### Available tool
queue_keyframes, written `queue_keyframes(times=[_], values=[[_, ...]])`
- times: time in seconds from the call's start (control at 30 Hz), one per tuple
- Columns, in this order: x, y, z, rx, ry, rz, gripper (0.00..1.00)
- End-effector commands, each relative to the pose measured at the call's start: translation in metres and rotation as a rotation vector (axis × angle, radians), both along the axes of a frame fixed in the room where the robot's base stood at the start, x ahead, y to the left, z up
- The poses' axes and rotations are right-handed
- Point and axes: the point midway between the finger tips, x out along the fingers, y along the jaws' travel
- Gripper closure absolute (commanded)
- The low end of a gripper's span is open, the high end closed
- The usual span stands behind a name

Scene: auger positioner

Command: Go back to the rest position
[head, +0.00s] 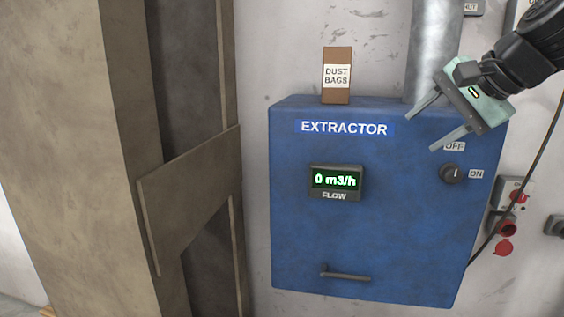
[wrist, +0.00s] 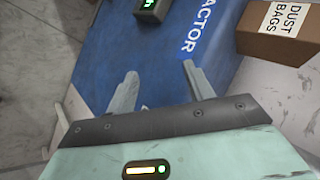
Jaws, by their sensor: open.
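My gripper (head: 428,125) is at the upper right of the head view, in front of the upper right part of the blue extractor box (head: 300,240). Its two fingers are spread apart with nothing between them. In the wrist view my gripper (wrist: 158,85) also shows open and empty, with the blue box (wrist: 95,45) beyond the fingers. The rotary switch (head: 453,174) sits below my gripper, with OFF and ON labels beside it; its pointer looks roughly upright. The flow display (head: 336,180) reads 0 m3/h.
A brown dust bags box (head: 337,92) stands on top of the extractor, near a grey vertical pipe (head: 434,45). A handle (head: 345,275) sticks out low on the front. Sockets with red parts (head: 508,229) and a black cable are at right. A brown steel column (head: 95,150) stands at left.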

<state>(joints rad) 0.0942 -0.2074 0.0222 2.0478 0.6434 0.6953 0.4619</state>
Motion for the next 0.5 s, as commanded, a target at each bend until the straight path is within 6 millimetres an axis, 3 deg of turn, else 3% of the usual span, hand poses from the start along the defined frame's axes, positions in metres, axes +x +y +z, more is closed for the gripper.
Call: queue_keyframes(times=[0.03, 0.2, 0.33, 0.5], values=[[-0.011, 0.023, -0.038, -0.052, 0.034, 0.09, 0.48], [-0.06, 0.085, -0.136, -0.25, 0.121, 0.419, 0.48], [-0.112, 0.119, -0.209, -0.408, 0.171, 0.703, 0.48], [-0.186, 0.14, -0.292, -0.609, 0.207, 1.093, 0.48]])
